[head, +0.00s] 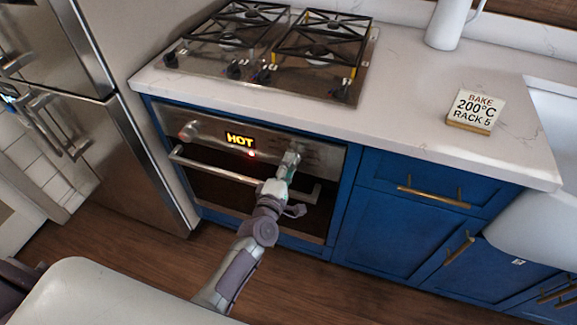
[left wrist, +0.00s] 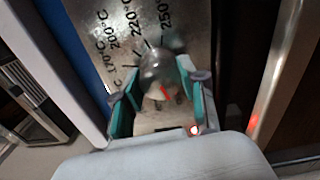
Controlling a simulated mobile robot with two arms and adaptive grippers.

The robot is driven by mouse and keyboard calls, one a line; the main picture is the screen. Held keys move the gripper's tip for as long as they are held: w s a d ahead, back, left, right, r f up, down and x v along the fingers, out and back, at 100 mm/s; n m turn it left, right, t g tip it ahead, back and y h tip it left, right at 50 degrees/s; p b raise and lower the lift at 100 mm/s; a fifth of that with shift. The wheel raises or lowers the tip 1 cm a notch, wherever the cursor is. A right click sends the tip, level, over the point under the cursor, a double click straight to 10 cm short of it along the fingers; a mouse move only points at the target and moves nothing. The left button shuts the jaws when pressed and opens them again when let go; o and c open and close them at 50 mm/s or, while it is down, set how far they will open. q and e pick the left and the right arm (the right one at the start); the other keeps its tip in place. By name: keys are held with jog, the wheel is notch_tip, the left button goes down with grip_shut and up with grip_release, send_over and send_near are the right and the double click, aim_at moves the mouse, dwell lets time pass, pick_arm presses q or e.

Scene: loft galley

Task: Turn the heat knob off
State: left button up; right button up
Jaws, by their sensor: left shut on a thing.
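The oven's control panel (head: 215,135) sits below the counter, with a lit yellow "HOT" display (head: 240,139) and a small red light under it. My left gripper (head: 287,166) reaches the right end of this panel. In the left wrist view its two teal fingers (left wrist: 158,88) are shut on the round silver heat knob (left wrist: 163,68). The knob has a red pointer mark. Printed temperatures, including 200°C, 220°C and 250°C, show on the panel (left wrist: 133,22) around it. The off mark cannot be made out. My right gripper is not in view.
The oven handle bar (head: 215,166) runs below the panel, close to my left arm. A gas cooktop (head: 215,80) is above. A "BAKE 200°C RACK 5" card (head: 476,107) and white jug (head: 447,24) stand on the counter. The steel fridge (head: 145,160) is at left.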

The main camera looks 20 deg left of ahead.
pick_arm(q)
jog(key=o, duration=1.1)
jog(key=shift+o, duration=0.2)
jog(key=s, duration=1.2)
jog(key=shift+a, duration=0.2)
